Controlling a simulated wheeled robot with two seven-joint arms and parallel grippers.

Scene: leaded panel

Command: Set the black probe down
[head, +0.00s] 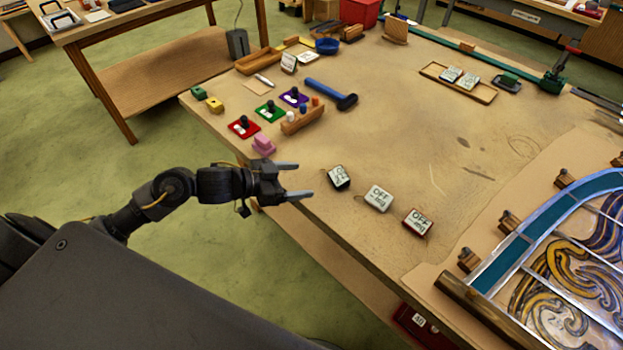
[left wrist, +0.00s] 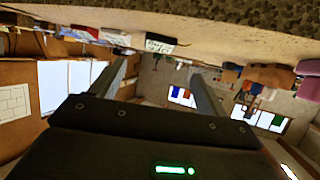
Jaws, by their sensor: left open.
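A small black-cased block with a pale lettered face (head: 338,178), which I take for the black probe, sits tilted in the picture on the bench near its front edge. My left gripper (head: 304,180) is open and empty at the bench's front edge, left of the black block and apart from it. In the left wrist view the two open fingers (left wrist: 158,70) have nothing between them. A pale lettered block (left wrist: 160,45) shows beyond the fingers there; I cannot tell which one. My right gripper is not in view.
A white block (head: 378,198) and a red block (head: 417,222), both reading OFF, lie to the right. The leaded panel (head: 565,275) fills the right. Mid-bench is clear.

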